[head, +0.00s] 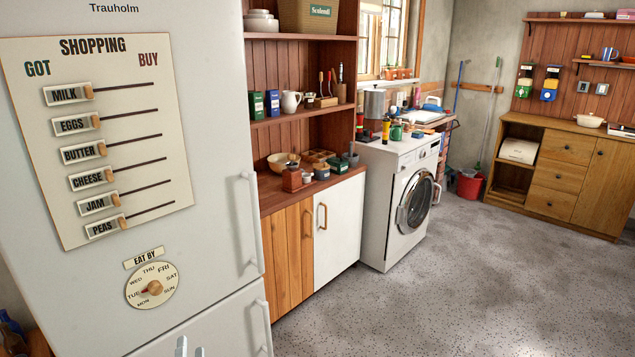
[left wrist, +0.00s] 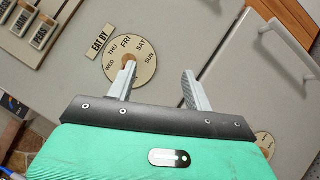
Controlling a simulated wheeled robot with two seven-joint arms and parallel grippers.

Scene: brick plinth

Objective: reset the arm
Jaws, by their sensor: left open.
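My left gripper (head: 190,347) just shows its two grey fingertips at the bottom edge of the head view, in front of the white fridge (head: 215,140). In the left wrist view the same gripper (left wrist: 159,70) is open, its fingers apart with nothing between them. The round EAT BY dial (head: 140,299) is on the fridge door above the fingertips in the head view. Its brown knob (head: 152,288) points left, towards TUE. In the left wrist view the left finger partly covers the dial (left wrist: 143,72). My right gripper is not in view.
A SHOPPING board (head: 150,60) on the fridge has several labelled sliders, all at the GOT side. Fridge handles (head: 250,215) stick out at the door's right. A cabinet (head: 335,225) and washing machine (head: 395,200) stand beyond. The speckled floor (head: 430,290) is clear.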

